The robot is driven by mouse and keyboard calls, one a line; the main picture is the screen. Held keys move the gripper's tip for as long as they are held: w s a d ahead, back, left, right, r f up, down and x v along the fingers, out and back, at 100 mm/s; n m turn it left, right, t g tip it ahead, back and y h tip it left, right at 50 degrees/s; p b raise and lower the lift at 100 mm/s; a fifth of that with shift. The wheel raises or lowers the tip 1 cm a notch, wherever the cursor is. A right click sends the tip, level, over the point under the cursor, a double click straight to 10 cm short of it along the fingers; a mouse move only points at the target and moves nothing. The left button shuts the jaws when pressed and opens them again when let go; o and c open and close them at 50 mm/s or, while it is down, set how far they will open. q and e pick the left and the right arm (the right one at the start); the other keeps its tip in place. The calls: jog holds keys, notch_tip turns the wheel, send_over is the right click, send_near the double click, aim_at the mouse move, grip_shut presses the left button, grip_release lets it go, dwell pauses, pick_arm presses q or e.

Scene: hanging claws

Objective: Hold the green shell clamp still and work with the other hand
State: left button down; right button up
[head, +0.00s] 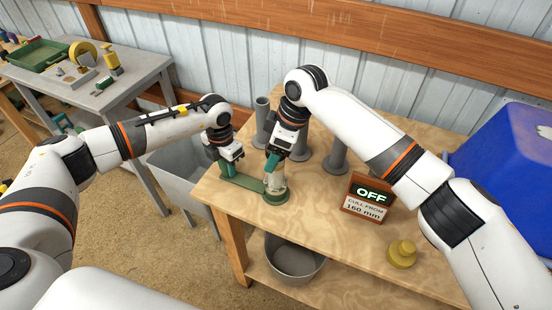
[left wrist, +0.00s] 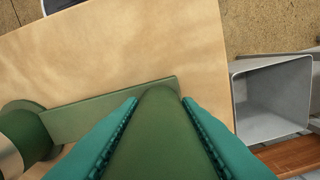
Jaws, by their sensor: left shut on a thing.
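The green shell clamp is a flat green bar (head: 242,181) with an upright green post at one end and a round green seat (head: 276,198) at the other. It lies at the table's left corner. My left gripper (head: 228,168) is shut on the post. In the left wrist view, the teal fingers (left wrist: 158,125) press on both sides of the green post (left wrist: 157,145). A pale shell-like cylinder (head: 277,182) stands upright in the round seat. My right gripper (head: 273,162) is at the top of this cylinder; its fingers overlap it, so their opening is unclear.
Several grey tubes on flared bases (head: 335,158) stand behind the grippers. A sign reading OFF, CULL FROM 160 mm (head: 368,198) and a yellow knobbed piece (head: 402,253) stand to the right. A grey bin (head: 180,170) is left of the table; a blue bin (head: 505,150) is right.

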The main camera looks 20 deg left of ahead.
jog(key=o, duration=0.3)
jog(key=shift+r, duration=3.5)
pick_arm(q)
jog(key=c, duration=1)
grip_release()
jog(key=shift+r, duration=0.1)
notch_tip(320, 180, up, 12)
jog(key=shift+f, duration=0.1)
